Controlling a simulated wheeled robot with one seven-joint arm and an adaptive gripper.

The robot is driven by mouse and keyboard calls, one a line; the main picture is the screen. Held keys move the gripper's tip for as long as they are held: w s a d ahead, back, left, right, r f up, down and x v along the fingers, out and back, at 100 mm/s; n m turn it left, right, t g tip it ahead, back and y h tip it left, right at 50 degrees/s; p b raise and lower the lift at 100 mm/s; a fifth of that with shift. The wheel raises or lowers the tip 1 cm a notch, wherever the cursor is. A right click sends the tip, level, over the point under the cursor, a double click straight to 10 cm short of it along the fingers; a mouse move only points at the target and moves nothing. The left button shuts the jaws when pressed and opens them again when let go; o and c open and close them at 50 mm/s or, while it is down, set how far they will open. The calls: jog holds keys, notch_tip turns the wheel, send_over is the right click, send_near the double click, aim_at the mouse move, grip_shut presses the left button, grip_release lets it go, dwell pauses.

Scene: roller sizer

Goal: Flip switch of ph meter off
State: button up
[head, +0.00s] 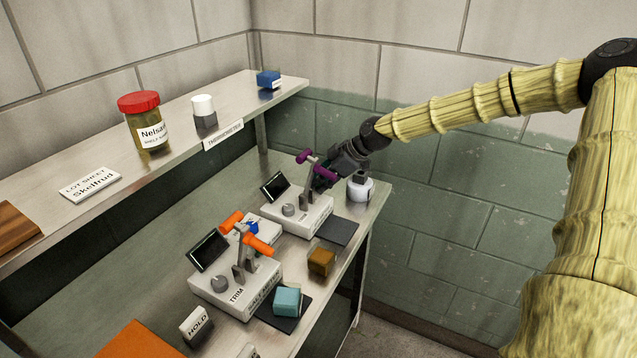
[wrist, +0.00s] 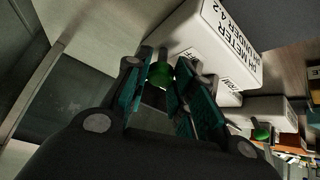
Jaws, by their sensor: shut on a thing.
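The pH meter shows in the wrist view as a white box (wrist: 205,45) with a "PH METER" label, close beyond my gripper. In the head view, a grey-white bench instrument (head: 298,212) with a dark screen and purple-ended bar stands at the far end of the lower shelf, right by my gripper (head: 322,180). In the wrist view my gripper (wrist: 165,88) has its teal-padded fingers closed on a small green piece (wrist: 160,74) beside the box, seemingly the switch. In the head view the switch is hidden by the fingers. Its position, on or off, cannot be told.
A similar instrument (head: 235,287) with orange handles stands nearer, marked "TRIM". A teal block (head: 287,301), a brown block (head: 321,262) and a white bottle (head: 360,187) stand nearby. An upper shelf (head: 180,140) with a red-lidded jar (head: 146,122) runs along the left.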

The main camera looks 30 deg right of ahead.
jog(key=shift+s+d+f+t+y+b, duration=0.3)
jog(key=shift+t+y+b, duration=0.2)
jog(key=shift+t+b, duration=0.35)
jog(key=shift+r, duration=0.15)
jog(key=o, duration=1)
jog(key=shift+o, duration=0.2)
jog(key=v, duration=1.1)
jog(key=shift+s+d+r, duration=0.2)
jog(key=shift+s+d, duration=0.05)
dwell(0.4)
jog(key=shift+d, duration=0.1)
